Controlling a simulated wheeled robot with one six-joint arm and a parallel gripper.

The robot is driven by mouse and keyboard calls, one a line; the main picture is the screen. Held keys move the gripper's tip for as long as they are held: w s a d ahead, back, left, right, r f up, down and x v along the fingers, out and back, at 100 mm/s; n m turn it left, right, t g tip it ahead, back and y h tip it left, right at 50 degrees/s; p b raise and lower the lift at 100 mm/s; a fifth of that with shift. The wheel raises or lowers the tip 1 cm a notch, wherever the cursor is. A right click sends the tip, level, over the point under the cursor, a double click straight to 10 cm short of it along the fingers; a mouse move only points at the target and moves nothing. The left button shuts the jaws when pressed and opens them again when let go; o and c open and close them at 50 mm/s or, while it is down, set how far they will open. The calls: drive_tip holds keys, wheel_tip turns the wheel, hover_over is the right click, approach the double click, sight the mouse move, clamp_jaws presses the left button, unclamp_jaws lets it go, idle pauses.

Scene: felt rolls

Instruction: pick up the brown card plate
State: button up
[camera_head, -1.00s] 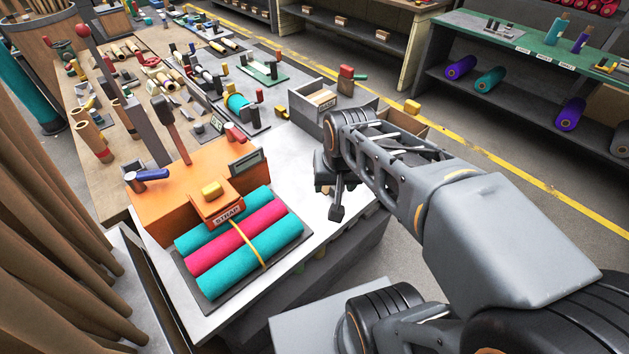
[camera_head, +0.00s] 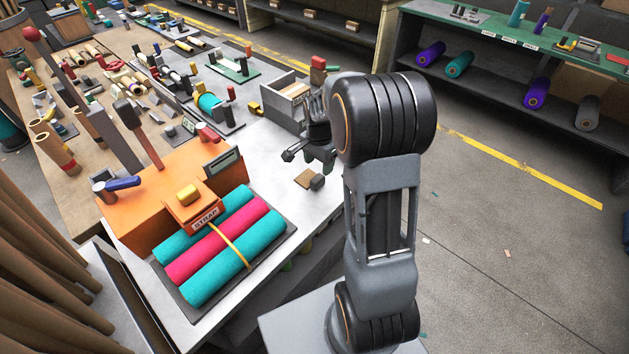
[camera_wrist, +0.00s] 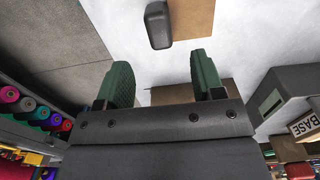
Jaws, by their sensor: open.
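The brown card plate (camera_head: 304,179) lies flat on the light worktop near its right edge, with a small dark grey block (camera_head: 318,182) at its corner. In the wrist view the plate (camera_wrist: 195,18) shows at the top, cut off by the frame edge, with the dark block (camera_wrist: 157,25) along its left side. My gripper (camera_head: 306,161) is above the worktop, just behind the plate in the head view. Its two green-padded fingers (camera_wrist: 161,75) are apart with nothing between them. Another brown patch shows partly behind the right finger; I cannot tell what it is.
A grey open box (camera_head: 283,97) stands behind my gripper; its BASE label (camera_wrist: 304,125) shows in the wrist view. An orange strap machine (camera_head: 165,185) and teal and pink felt rolls (camera_head: 215,243) are to the left. The worktop around the plate is mostly clear.

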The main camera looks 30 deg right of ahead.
sight(318, 178)
drive_tip(key=shift+s+a+f+p, duration=0.1)
drive_tip(key=shift+f+p, duration=0.05)
drive_tip(key=shift+f, duration=1.65)
drive_tip(key=shift+a+f+p, duration=0.1)
drive_tip(key=shift+f+p, duration=0.05)
drive_tip(key=shift+f, duration=1.65)
clamp_jaws()
